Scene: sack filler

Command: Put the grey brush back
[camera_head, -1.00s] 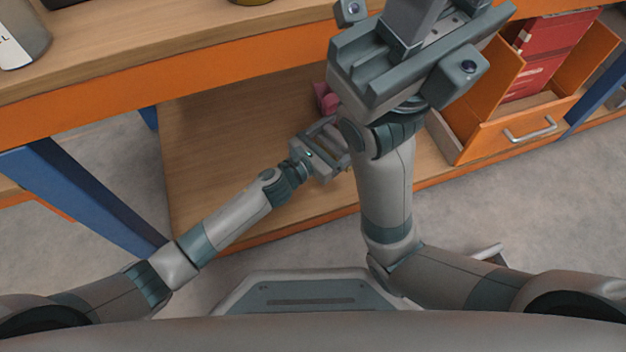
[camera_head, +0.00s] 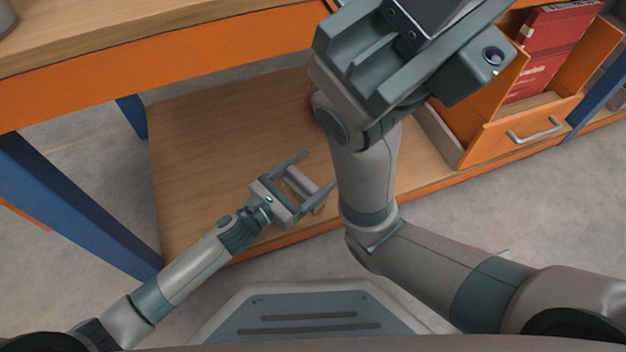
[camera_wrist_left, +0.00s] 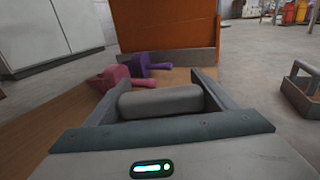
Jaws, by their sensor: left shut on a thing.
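My left gripper (camera_head: 311,173) is shut on the grey brush (camera_head: 300,183), holding it between its fingers above the lower wooden shelf. In the left wrist view the grey brush (camera_wrist_left: 160,101) lies crosswise between the two fingers; only its smooth rounded grey body shows there. A small tan patch shows at the gripper's lower side in the head view, perhaps bristles. My right arm reaches up across the head view, and its gripper end is cut off at the top edge, so its jaws cannot be judged.
The lower shelf (camera_head: 210,150) is mostly bare. A pink scoop (camera_wrist_left: 113,78) and a purple scoop (camera_wrist_left: 140,65) lie beyond the brush. A blue leg (camera_head: 75,205) is at left. A grey handled carrier (camera_wrist_left: 299,92) stands right.

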